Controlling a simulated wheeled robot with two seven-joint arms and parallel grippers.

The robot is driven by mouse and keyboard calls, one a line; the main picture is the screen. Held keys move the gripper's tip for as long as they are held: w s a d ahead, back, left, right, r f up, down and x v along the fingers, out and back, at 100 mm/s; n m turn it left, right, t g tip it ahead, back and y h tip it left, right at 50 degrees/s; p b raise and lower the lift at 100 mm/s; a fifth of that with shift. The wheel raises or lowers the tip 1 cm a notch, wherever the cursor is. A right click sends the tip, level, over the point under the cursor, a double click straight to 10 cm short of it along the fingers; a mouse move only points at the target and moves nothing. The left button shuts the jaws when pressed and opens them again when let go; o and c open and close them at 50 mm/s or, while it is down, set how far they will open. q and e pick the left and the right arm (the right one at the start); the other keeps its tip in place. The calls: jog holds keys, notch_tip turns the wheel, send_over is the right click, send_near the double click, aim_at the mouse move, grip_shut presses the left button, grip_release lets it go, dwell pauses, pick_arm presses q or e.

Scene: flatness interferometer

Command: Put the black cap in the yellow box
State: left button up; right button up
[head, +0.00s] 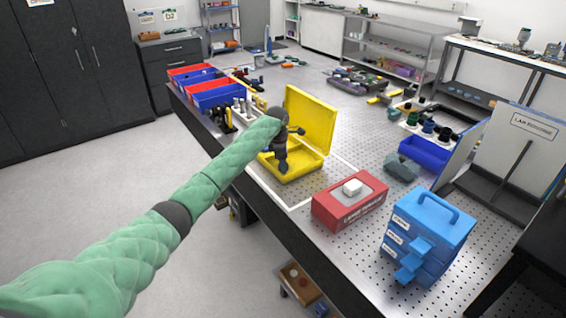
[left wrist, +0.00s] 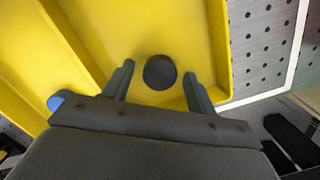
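The yellow box (head: 304,168) stands on the perforated table with its lid (head: 311,118) raised at the back. My left gripper (head: 283,166) is over the box, pointing down into it. In the left wrist view, the black cap (left wrist: 160,72) appears as a dark disc against the yellow floor of the box (left wrist: 190,28). My left gripper's two fingers (left wrist: 158,84) are spread apart, with a gap on each side of the cap. In the head view the gripper hides the cap. My right gripper is not in view.
A red box (head: 350,205) with a white block on top and a blue drawer cabinet (head: 428,235) stand in front right of the yellow box. Red and blue bins (head: 218,92) stand behind left. A blue tray (head: 425,152) lies to the right. The perforated table between them is clear.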

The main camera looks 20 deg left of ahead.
pick_arm(q)
jog(key=shift+r, duration=0.15)
notch_tip(320, 180, up, 12)
jog(key=a+b, duration=0.1)
jog(key=b, duration=0.2)
jog(key=shift+s+a+b, duration=0.15)
jog(key=shift+s+b, duration=0.1)
jog(key=shift+b, duration=0.15)
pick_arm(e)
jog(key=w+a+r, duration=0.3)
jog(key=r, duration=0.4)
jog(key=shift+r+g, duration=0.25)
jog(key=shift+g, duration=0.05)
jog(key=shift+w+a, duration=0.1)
